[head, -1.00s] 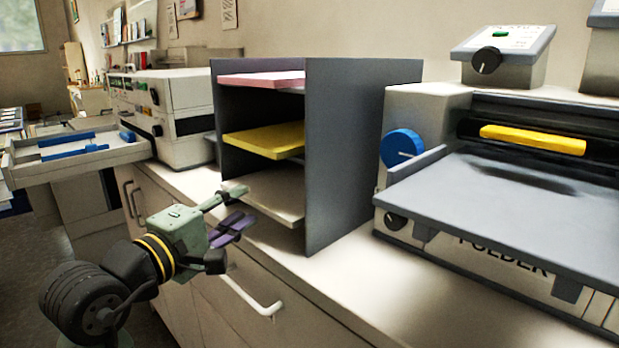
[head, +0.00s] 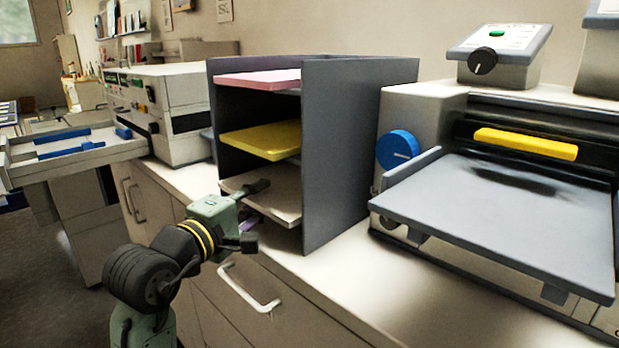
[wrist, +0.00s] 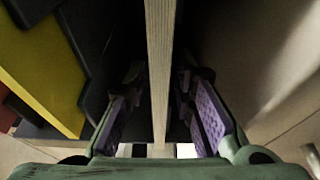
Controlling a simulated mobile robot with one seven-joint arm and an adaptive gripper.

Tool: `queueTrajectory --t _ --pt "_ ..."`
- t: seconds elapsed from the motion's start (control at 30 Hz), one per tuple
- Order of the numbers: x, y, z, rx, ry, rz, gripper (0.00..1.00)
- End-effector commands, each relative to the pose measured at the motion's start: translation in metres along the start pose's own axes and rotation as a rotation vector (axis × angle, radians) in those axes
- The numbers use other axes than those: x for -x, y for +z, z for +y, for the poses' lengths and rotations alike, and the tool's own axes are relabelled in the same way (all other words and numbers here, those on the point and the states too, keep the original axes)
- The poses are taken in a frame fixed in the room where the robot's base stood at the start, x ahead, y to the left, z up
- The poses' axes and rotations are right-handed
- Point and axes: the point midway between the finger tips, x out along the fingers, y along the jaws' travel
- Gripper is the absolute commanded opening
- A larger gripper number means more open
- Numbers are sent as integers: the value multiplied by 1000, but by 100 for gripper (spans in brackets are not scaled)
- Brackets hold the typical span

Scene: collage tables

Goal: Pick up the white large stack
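The white large stack (head: 287,208) lies flat on the bottom level of the grey shelf unit (head: 335,160), with its front edge sticking out. My gripper (head: 255,215) is at that front edge, one finger above the stack and the other below. In the wrist view the stack (wrist: 160,60) shows edge-on as a pale strip between the purple finger pads of my gripper (wrist: 160,108). There is a gap on both sides, so the gripper is open around the stack. My gripper hides part of the stack's front left in the head view.
A yellow stack (head: 262,140) lies on the middle level and a pink stack (head: 257,78) on the top level. The shelf's side wall stands close on the right. A folder machine (head: 500,210) is further right. A drawer handle (head: 250,290) sticks out below the counter.

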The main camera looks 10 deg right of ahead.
Motion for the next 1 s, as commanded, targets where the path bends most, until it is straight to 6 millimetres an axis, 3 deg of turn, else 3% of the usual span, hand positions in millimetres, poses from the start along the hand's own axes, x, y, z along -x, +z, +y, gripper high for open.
queueTrajectory --t 0.3,1.0 --pt "0 0 0 0 0 0 0" --pt "1 0 2 -1 4 1 0"
